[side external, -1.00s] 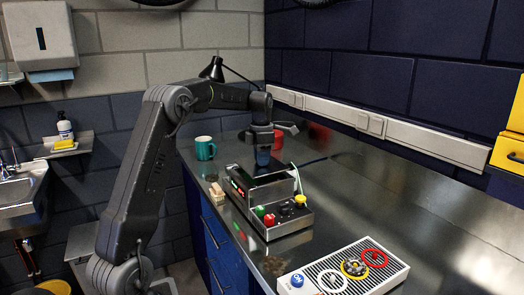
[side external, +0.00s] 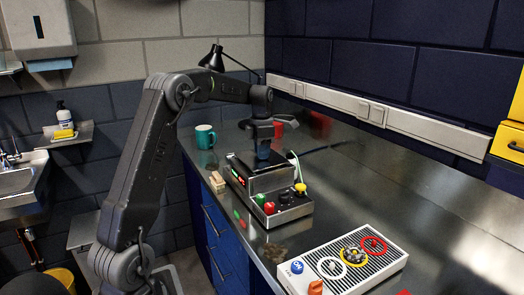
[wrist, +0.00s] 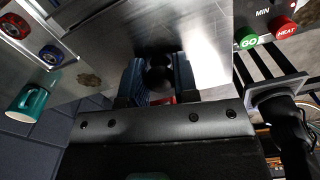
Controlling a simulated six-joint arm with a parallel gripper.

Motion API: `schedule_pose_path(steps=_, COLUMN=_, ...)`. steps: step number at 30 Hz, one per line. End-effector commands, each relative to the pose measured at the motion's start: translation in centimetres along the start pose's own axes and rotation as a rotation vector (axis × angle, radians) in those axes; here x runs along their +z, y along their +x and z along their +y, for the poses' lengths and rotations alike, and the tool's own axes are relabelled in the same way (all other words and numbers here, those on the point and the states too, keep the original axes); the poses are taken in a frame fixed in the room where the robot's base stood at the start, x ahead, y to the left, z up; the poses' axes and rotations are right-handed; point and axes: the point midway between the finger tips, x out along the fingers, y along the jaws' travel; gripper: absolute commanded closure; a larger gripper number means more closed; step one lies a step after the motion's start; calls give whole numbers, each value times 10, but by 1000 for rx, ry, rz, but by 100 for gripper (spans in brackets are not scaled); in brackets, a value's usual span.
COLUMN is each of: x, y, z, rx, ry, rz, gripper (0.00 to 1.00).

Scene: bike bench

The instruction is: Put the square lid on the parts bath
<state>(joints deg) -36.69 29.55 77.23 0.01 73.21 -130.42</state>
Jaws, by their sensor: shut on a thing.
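My gripper (side external: 262,146) is shut on the dark round knob of the square lid, above the parts bath. In the wrist view, its blue fingers flank the knob (wrist: 158,73). The lid (wrist: 125,38) shows there as a shiny grey metal plate. The parts bath (side external: 272,183) is a steel box with a red display, and a control panel with green, red, black and yellow knobs in front of it. The lid lies at or just above the bath's top; I cannot tell whether it touches or lines up with the rim.
A teal mug (side external: 205,137) stands behind left of the bath, a red mug (side external: 278,129) behind it. Small wooden blocks (side external: 217,182) lie left at the bench edge. A striped panel with coloured rings (side external: 342,265) lies in front. The steel bench (side external: 400,205) is clear at right.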

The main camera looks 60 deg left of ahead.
Motion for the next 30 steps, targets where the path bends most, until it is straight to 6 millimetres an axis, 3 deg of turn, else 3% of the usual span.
schedule_pose_path(steps=30, x=0, y=6, z=0, rx=0, ry=0, rz=-1, gripper=100)
